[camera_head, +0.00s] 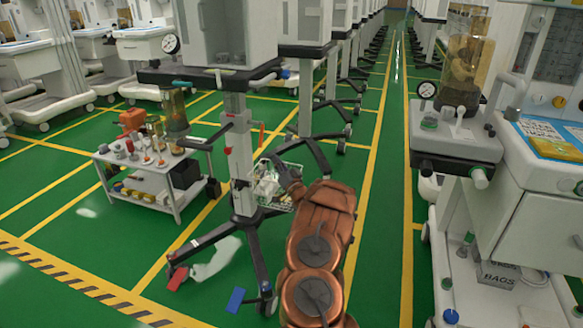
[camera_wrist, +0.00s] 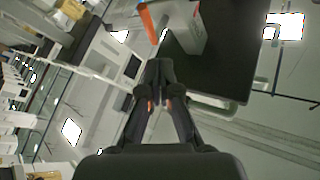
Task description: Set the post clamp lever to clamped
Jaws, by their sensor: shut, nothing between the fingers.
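A light grey post (camera_head: 240,160) of a wheeled stand rises left of my arm in the head view. A small red lever (camera_head: 262,135) stands roughly upright at the post's right side. In the wrist view an orange-red lever-like piece (camera_wrist: 147,20) shows beside a pale grey block (camera_wrist: 187,27), just beyond my fingertips; it looks like the same lever. My gripper (camera_wrist: 160,68) is shut and empty, its fingertips together and apart from the lever. In the head view the gripper (camera_head: 270,160) is small and dark, just below and right of the lever. I cannot tell the clamp's setting.
A wire basket (camera_head: 285,200) hangs on the post beside my gripper. Black arms (camera_head: 190,143) stick out left of the post. A low white trolley (camera_head: 150,180) with bottles stands left. A large cart (camera_head: 530,180) stands right. Green floor (camera_head: 385,200) is clear between.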

